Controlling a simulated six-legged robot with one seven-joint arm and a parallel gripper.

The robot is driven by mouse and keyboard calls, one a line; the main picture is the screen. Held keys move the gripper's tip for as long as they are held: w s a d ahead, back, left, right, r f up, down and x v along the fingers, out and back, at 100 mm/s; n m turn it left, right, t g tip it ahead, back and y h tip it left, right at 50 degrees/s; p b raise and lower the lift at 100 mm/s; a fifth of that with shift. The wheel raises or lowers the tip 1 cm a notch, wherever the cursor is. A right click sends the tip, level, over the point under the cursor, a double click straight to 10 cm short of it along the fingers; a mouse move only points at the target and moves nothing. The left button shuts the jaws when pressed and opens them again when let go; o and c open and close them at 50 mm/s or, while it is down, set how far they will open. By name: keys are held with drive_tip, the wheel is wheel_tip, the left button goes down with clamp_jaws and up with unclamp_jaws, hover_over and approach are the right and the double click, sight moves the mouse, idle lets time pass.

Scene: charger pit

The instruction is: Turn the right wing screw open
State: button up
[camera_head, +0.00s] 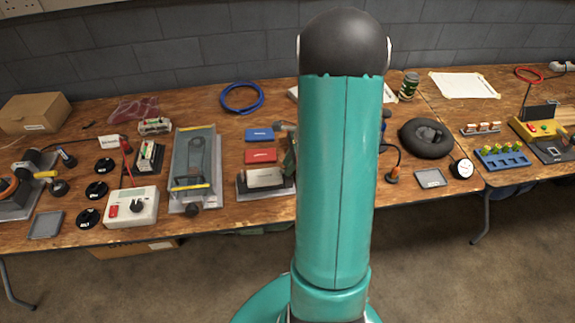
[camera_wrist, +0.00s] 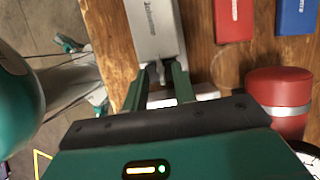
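A silver block (camera_head: 265,177) with a label sits in a low cradle at the front of the bench; it shows at the top of the wrist view (camera_wrist: 153,28). At its near end in the wrist view is a small dark part (camera_wrist: 155,69), apparently the right wing screw; its exact turn is unclear. My gripper (camera_wrist: 156,76) has its two green fingers apart, with their tips around or just beside that dark part. Contact is not clear. In the head view my arm hides the gripper and the right end of the cradle.
A red block (camera_head: 261,156) and a blue block (camera_head: 259,135) lie behind the silver one. A red cylinder with a silver band (camera_wrist: 281,100) stands close to my gripper on the right of the wrist view.

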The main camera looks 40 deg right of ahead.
drive_tip(key=shift+w+a+f, duration=0.15)
drive_tip(key=shift+a+f, duration=0.1)
drive_tip(key=shift+f, duration=0.3)
drive_tip(key=shift+c, duration=0.2)
clamp_jaws()
